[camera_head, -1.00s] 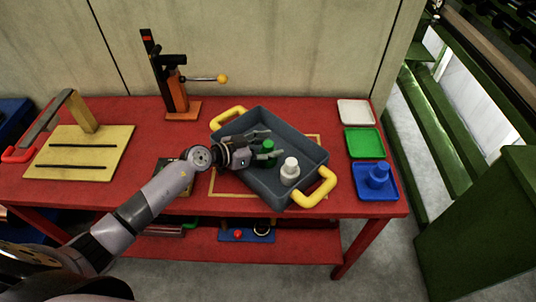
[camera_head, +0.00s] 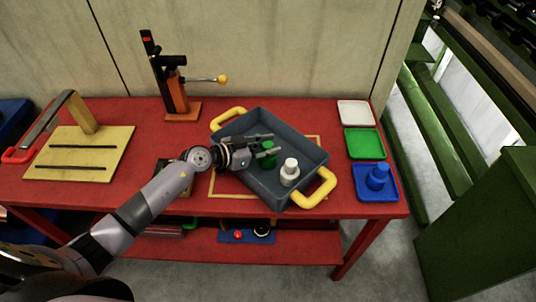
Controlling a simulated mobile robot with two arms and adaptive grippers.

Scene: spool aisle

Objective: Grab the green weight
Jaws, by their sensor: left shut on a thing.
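The green weight (camera_head: 268,160) stands inside the grey tray (camera_head: 300,144) with yellow handles, on the red table. My left gripper (camera_head: 264,149) reaches into the tray from the left, its fingers around the green weight and shut on it. The fingers hide part of the weight; I cannot tell whether it is lifted off the tray floor. A white weight (camera_head: 289,172) stands in the tray just right of and nearer than the green one. My right gripper is not in view.
On the right lie a white pad (camera_head: 355,113), a green pad (camera_head: 364,143) and a blue pad (camera_head: 390,192) bearing a blue weight (camera_head: 377,176). An orange-and-black lever press (camera_head: 175,92) stands behind the tray. A yellow board (camera_head: 80,152) with a raised arm is at the left.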

